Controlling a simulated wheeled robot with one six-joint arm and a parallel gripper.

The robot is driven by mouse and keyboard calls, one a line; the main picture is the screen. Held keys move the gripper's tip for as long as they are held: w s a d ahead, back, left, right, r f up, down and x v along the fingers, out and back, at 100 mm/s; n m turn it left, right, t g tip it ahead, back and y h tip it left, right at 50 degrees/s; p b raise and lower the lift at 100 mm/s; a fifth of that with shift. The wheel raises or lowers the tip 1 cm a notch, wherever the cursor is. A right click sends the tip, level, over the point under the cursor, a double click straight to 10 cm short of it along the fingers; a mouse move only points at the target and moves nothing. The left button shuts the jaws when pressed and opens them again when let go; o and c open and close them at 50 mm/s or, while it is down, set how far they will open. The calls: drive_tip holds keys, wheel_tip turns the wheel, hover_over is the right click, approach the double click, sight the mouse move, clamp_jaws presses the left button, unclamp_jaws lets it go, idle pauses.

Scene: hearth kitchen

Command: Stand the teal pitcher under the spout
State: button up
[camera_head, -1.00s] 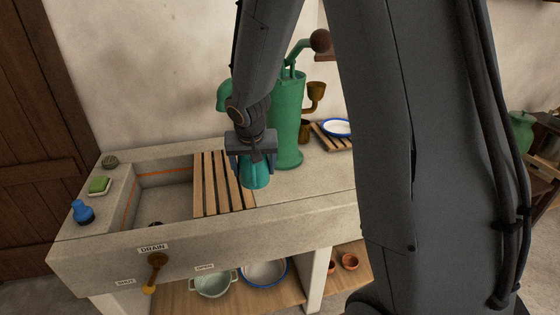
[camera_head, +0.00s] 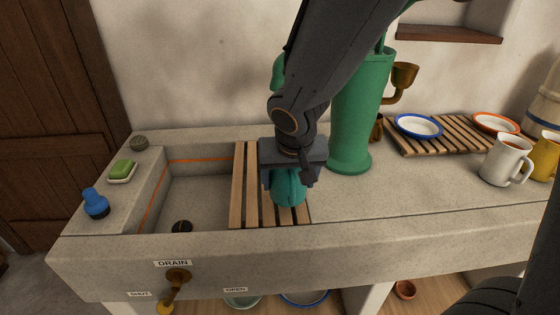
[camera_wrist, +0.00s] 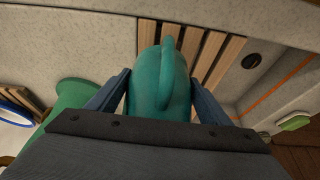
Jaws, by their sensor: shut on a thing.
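The teal pitcher (camera_head: 288,189) is held in my gripper (camera_head: 289,178), above or on the right part of the wooden slats (camera_head: 248,190) over the stone sink. In the wrist view the teal pitcher (camera_wrist: 160,85) sits between both fingers (camera_wrist: 160,100), with its handle toward the top of the picture. I cannot tell whether its base touches the slats. The green pump (camera_head: 352,115) stands just right of my gripper. Its spout (camera_head: 278,72) shows at its left, partly hidden behind my arm, above and behind the pitcher.
The sink basin (camera_head: 200,195) lies left of the slats, with a drain lever (camera_head: 177,278) on its front. Green soap (camera_head: 123,169) and a blue bottle (camera_head: 96,204) stand on the left ledge. A plate rack (camera_head: 450,136) and a white mug (camera_head: 505,160) are at right.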

drive_tip(key=w+p, duration=0.7)
drive_tip(key=w, duration=1)
drive_tip(key=shift+w, duration=0.35)
drive_tip(key=shift+w+a+f+p, duration=0.1)
drive_tip(key=shift+f+p, duration=0.45)
drive_tip(key=shift+f, duration=1.2)
drive_tip(key=shift+f, duration=0.2)
drive_tip(key=o, duration=1.3)
drive_tip(key=shift+c, duration=0.2)
drive_tip(key=shift+r, duration=0.15)
drive_tip(key=shift+r, duration=0.25)
drive_tip(key=b+v, duration=0.2)
drive_tip(key=v, duration=1)
drive_tip(key=s+d+f+g, duration=0.1)
drive_tip(key=s+d, duration=0.5)
drive_tip(key=s, duration=0.6)
drive_tip(key=s+d+f+g, duration=0.2)
drive_tip(key=s+d, duration=0.5)
drive_tip(key=s, duration=0.5)
drive_tip(key=shift+s+f+g, duration=0.3)
drive_tip(key=shift+s+f, duration=0.05)
drive_tip(key=shift+f, duration=0.5)
